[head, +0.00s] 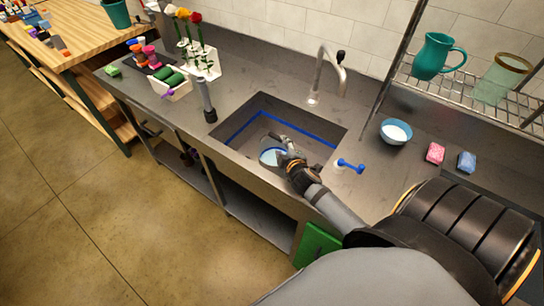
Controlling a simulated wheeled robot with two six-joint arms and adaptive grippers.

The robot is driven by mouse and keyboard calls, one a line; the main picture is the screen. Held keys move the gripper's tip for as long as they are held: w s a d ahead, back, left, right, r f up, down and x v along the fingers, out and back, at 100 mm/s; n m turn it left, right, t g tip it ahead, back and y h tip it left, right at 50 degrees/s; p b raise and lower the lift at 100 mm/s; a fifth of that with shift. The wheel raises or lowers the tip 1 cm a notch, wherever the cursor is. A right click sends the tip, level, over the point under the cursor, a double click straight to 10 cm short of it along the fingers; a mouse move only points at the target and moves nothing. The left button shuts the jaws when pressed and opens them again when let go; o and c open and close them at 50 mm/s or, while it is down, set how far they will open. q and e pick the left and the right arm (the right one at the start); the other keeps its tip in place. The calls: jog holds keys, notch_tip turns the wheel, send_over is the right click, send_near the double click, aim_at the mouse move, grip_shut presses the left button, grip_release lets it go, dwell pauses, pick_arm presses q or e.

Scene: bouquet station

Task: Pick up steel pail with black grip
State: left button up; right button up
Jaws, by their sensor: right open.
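A round, pale container with a light-blue inside (267,156), which looks like the steel pail, is in the sink near its front wall. Its black grip cannot be made out, as my right gripper covers its right part. My right gripper (283,150) is open and reaches in over the sink's front edge, at the container's right side. Whether the fingers touch it cannot be told. My left gripper is not in view.
The sink (310,125) has a blue stripe inside, with a faucet (318,80) behind it. A blue-handled item (350,166), blue bowl (396,132) and two sponges (435,153) are right. A grey upright cylinder (207,100) and flower rack (203,62) are left.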

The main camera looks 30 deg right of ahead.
aim_at(276, 137)
jog(key=x, duration=0.4)
jog(key=shift+w+r+p, duration=0.1)
jog(key=shift+p, duration=0.3)
jog(key=shift+w+d, duration=0.25)
jog(key=shift+w, duration=0.35)
jog(key=x, duration=0.3)
jog(key=shift+w+f+p, duration=0.25)
jog(key=shift+f+p, duration=0.15)
jog(key=shift+f, duration=0.05)
jog(key=shift+w+d+f, duration=0.1)
jog(key=shift+w+f, duration=0.05)
jog(key=shift+w, duration=0.05)
jog(key=shift+s, duration=0.15)
jog(key=shift+c, duration=1.1)
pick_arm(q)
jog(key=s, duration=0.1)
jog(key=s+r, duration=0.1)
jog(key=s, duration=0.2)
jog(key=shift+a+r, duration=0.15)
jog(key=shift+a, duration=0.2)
pick_arm(e)
grip_shut()
jog(key=shift+w+r, duration=0.2)
jog(key=shift+r, duration=0.1)
